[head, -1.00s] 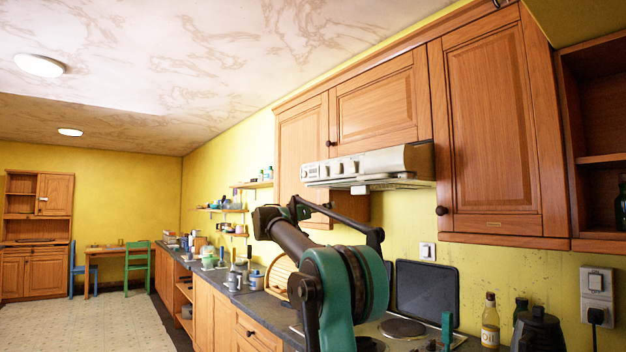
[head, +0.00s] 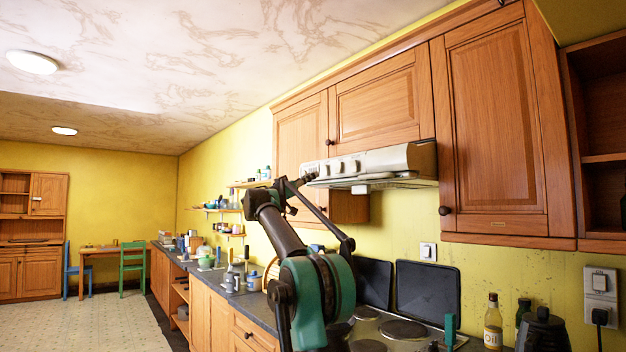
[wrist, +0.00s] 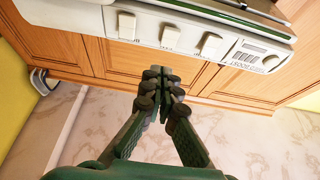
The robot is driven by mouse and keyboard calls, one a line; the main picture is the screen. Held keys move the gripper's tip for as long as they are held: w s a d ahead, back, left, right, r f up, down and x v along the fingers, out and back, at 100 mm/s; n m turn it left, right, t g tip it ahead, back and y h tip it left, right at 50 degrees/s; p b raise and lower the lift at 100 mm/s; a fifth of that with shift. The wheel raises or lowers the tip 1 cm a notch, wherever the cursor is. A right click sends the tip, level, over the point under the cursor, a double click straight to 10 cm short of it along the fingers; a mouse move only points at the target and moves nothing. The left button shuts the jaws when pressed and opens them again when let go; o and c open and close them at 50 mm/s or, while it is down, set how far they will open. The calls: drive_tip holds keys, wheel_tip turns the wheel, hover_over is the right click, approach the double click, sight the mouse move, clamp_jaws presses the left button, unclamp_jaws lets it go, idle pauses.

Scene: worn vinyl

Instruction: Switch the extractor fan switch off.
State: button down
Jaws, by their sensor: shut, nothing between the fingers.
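The extractor hood (head: 385,161) is a pale unit under the wall cabinets, with a row of controls on its front. In the wrist view, the hood front (wrist: 85,14) fills the top edge of the picture. It has three cream rocker switches: one at the left (wrist: 127,25), one in the middle (wrist: 170,37) and one at the right (wrist: 210,44). I cannot read which is the fan switch or its position. My gripper (wrist: 158,73) is shut and empty, its tips in line with the middle switch and apparently just short of it. In the head view my gripper (head: 307,179) is near the hood's left end.
A panel with small buttons and a knob (wrist: 270,61) is beside the switches. Wooden cabinets (head: 376,100) are above the hood. Below are the hob (head: 403,330), an oil bottle (head: 493,325) and a dark kettle (head: 542,330). A wall switch (head: 428,251) is behind the hob.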

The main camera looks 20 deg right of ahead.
sight(340, 170)
drive_tip(key=x, duration=0.3)
drive_tip(key=f+x, duration=0.1)
drive_tip(key=x, duration=0.2)
drive_tip(key=f+x, duration=0.1)
drive_tip(key=x, duration=0.2)
drive_tip(key=shift+w+d+r, duration=0.15)
drive_tip(key=shift+w+d, duration=0.05)
drive_tip(key=shift+d, duration=0.4)
drive_tip(key=shift+w+d, duration=0.15)
drive_tip(key=shift+d, duration=0.25)
